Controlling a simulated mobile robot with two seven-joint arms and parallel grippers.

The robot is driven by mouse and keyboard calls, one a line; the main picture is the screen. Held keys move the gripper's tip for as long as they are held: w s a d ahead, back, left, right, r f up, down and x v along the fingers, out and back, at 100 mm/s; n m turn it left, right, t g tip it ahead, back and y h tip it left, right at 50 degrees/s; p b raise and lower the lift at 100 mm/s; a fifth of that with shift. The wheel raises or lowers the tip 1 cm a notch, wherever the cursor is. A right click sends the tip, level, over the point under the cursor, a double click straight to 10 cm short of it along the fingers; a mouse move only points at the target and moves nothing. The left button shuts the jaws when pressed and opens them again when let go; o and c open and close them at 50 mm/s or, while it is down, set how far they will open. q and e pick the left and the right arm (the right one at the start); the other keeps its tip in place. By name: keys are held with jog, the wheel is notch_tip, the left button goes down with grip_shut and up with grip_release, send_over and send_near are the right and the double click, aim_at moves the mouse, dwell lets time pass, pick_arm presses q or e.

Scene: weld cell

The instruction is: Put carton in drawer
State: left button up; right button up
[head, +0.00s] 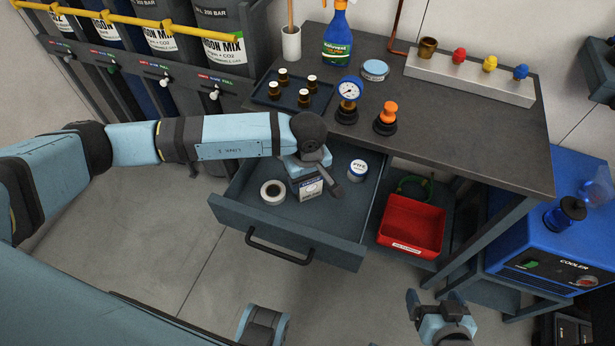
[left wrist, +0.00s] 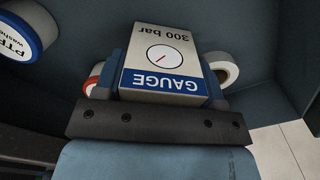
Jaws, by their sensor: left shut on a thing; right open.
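The carton (head: 311,188) is a small white and blue gauge box. My left gripper (head: 308,178) is shut on it, inside the outline of the open drawer (head: 325,240). In the left wrist view the carton (left wrist: 160,50) sits between the fingers of my left gripper (left wrist: 163,78), its "GAUGE 300 bar" face towards the camera. The grey drawer floor (left wrist: 85,65) shows behind it. I cannot tell whether the carton touches the floor. My right gripper (head: 434,301) is open and empty at the lower right, apart from the drawer.
In the drawer a tape roll (head: 272,191) lies left of the carton and a round tin (head: 357,169) stands to its right. A red bin (head: 411,225) is right of the drawer. The workbench top (head: 440,130) above holds bottles, a gauge and a spray bottle (head: 338,40).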

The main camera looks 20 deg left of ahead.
pick_arm(q)
jog(key=shift+f, duration=0.1)
jog(key=o, duration=1.1)
jog(key=shift+r, duration=0.25)
notch_tip(320, 180, up, 10)
jog(key=shift+r, duration=0.95)
